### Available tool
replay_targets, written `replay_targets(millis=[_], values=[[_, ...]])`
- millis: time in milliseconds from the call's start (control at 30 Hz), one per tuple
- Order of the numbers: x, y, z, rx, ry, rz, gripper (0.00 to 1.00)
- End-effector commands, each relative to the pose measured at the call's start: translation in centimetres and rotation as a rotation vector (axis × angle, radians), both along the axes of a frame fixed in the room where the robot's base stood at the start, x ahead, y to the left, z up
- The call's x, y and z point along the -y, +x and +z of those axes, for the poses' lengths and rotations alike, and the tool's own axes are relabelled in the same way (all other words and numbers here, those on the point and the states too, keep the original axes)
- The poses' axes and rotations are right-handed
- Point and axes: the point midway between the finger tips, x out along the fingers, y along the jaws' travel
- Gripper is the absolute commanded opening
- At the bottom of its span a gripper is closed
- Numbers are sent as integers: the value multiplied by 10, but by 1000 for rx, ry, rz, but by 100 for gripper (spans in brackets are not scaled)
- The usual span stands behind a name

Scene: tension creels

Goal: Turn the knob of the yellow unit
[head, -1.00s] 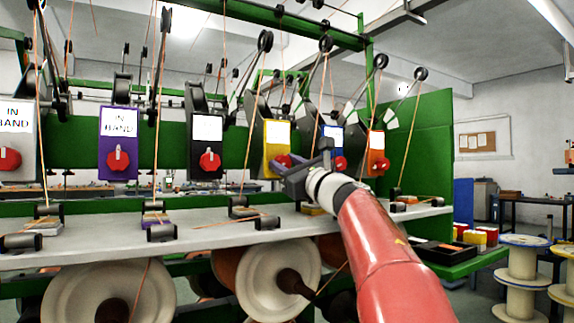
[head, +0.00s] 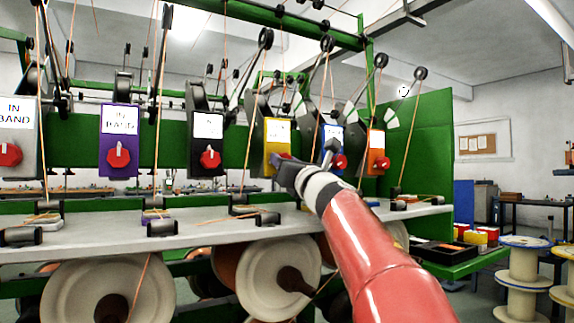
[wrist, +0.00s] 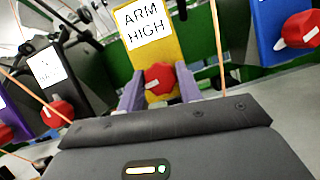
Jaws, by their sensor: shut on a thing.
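The yellow unit (head: 275,141) stands in the row of tension units, between the black and the blue ones. In the wrist view the yellow unit (wrist: 153,40) carries a white label reading "ARM HIGH". Its red knob (wrist: 160,80) sits between the two purple-grey fingers of my gripper (wrist: 159,88), which is shut on the knob. In the head view my gripper (head: 282,160) is at the lower front of the yellow unit, and it largely hides the knob there.
The black unit (head: 206,155) is on the left and the blue unit (head: 333,140) on the right, each with a red knob. Orange yarns run close by my gripper. A grey shelf (head: 190,232) with rollers lies below.

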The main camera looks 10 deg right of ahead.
Motion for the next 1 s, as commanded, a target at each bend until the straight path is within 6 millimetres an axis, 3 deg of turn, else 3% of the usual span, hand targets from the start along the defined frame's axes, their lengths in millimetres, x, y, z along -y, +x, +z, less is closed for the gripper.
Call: replay_targets(millis=[500, 1000], values=[[-1, -1, 2, -120, 365, 0, 12], [-1, 0, 1, -150, 461, 0, 12]])
